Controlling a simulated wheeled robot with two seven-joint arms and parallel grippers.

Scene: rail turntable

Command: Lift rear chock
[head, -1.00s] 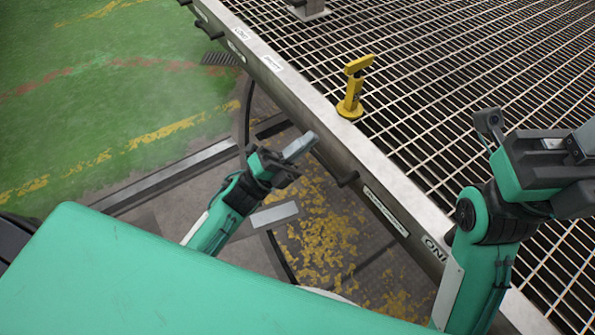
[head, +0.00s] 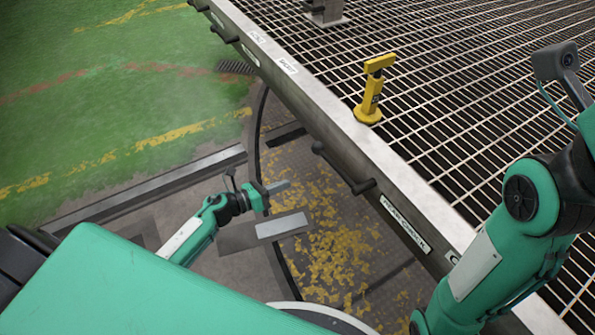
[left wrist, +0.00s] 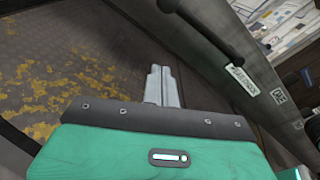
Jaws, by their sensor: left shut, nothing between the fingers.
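No chock can be made out for certain. A label (head: 405,222) on the side of the grey beam (head: 340,135) has small text that I cannot read surely; a label also shows in the left wrist view (left wrist: 240,82). My left gripper (head: 279,187) is shut and empty, left of the beam, over the yellow-flecked dark floor. Its closed fingers (left wrist: 162,86) point ahead in the left wrist view. My right arm is at the right; its fingers are outside the picture.
A yellow post with a bent top (head: 372,90) stands at the beam's edge by the open grating (head: 480,90). A grey bracket (head: 325,12) stands farther back on it. The green floor (head: 110,100) at left is clear.

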